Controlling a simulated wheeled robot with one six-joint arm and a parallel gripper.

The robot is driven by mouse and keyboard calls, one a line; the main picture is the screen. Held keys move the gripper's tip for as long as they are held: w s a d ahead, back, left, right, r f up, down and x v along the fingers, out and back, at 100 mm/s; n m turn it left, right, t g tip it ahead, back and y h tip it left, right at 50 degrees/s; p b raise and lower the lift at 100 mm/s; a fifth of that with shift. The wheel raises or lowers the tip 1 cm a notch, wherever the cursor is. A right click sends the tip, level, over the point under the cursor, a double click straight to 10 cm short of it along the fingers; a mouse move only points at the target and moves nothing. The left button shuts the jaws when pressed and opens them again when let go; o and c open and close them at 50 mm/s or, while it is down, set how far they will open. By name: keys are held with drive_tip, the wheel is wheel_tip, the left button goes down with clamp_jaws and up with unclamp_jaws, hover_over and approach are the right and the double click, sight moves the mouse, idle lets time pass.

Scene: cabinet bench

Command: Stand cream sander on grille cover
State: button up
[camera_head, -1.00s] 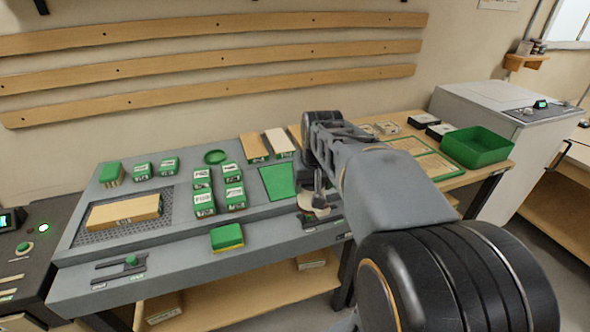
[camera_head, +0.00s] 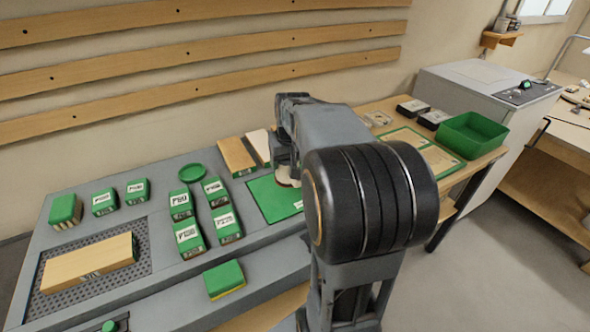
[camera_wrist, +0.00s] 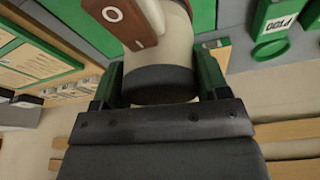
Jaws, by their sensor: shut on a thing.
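My gripper (camera_wrist: 158,82) is shut on the cream sander (camera_wrist: 178,45), which has a brown part and a dark band between the green-sided fingers in the wrist view. In the head view, my arm hides most of the gripper; a bit of the cream sander (camera_head: 287,178) shows over or at the green mat (camera_head: 268,203). I cannot tell whether it touches the mat. The grille cover (camera_head: 143,256) is the dark perforated panel at the left of the grey bench. A long wooden block (camera_head: 85,264) lies on it.
Several green labelled boxes (camera_head: 187,238) stand between the grille and the mat. A green and yellow block (camera_head: 224,279) lies on the front ledge. A green round dish (camera_head: 192,173) and wooden boards (camera_head: 236,156) lie behind. A green bin (camera_head: 472,136) stands right.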

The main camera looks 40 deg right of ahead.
drive_tip(key=shift+w+d+f+p, duration=0.1)
drive_tip(key=shift+w+d+f, duration=0.85)
drive_tip(key=shift+f, duration=0.75)
drive_tip(key=shift+w+d+f+p, duration=0.1)
drive_tip(key=shift+w+d+f, duration=0.55)
drive_tip(key=shift+d+f, duration=0.8)
drive_tip(key=shift+w+d+f+p, duration=0.1)
drive_tip(key=shift+w+d+f, duration=0.7)
drive_tip(key=shift+f, duration=1.15)
drive_tip(key=shift+f, duration=0.2)
drive_tip(key=o, duration=1)
